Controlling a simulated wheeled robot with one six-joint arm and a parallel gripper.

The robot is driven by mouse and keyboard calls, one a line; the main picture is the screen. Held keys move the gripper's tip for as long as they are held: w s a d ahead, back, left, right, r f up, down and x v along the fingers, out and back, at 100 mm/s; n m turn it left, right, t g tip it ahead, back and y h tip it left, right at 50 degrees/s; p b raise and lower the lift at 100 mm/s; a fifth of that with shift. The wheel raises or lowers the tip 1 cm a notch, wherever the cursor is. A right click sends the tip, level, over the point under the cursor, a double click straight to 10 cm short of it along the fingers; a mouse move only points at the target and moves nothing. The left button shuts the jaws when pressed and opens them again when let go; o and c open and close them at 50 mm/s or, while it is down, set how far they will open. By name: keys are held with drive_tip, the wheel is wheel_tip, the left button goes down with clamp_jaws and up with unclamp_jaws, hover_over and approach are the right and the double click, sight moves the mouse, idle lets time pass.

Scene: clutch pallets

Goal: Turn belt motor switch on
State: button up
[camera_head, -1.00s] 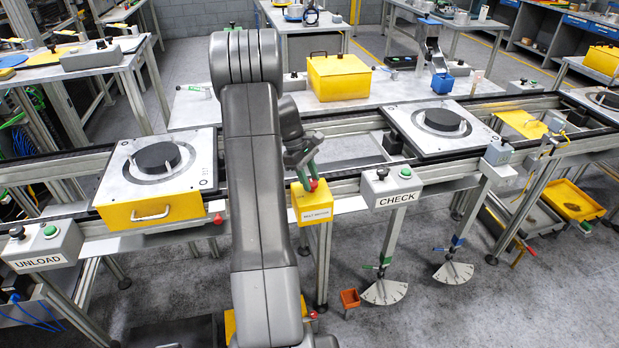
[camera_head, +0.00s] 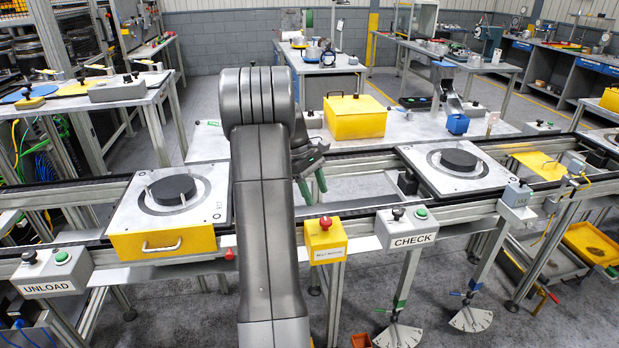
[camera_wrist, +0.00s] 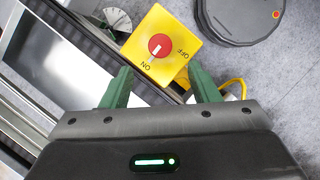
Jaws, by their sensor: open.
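The belt motor switch is a yellow box (camera_head: 325,243) with a red knob (camera_head: 326,223) on top, at the front rail of the conveyor. In the wrist view, the yellow box (camera_wrist: 178,28) shows ON and OFF labels beside the red knob (camera_wrist: 161,45), which carries a short white mark. The mark slants toward the ON side; its exact setting is hard to tell. My gripper (camera_head: 312,184) has green fingers and is above and behind the box, clear of the knob. In the wrist view, my gripper (camera_wrist: 160,80) is open and empty, its fingers apart below the knob.
The CHECK box (camera_head: 408,230) stands just right of the switch, and the UNLOAD box (camera_head: 50,272) at far left. Pallets with dark discs lie on the conveyor, left (camera_head: 214,203) and right (camera_head: 431,165). A yellow bin (camera_head: 354,119) is on the table behind.

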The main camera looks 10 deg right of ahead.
sight(325, 220)
drive_tip(key=v, duration=0.5)
drive_tip(key=shift+w+r, duration=0.1)
drive_tip(key=shift+r, duration=0.15)
drive_tip(key=p+x, duration=0.1)
drive_tip(key=x, duration=1.3)
drive_tip(key=shift+a, duration=0.1)
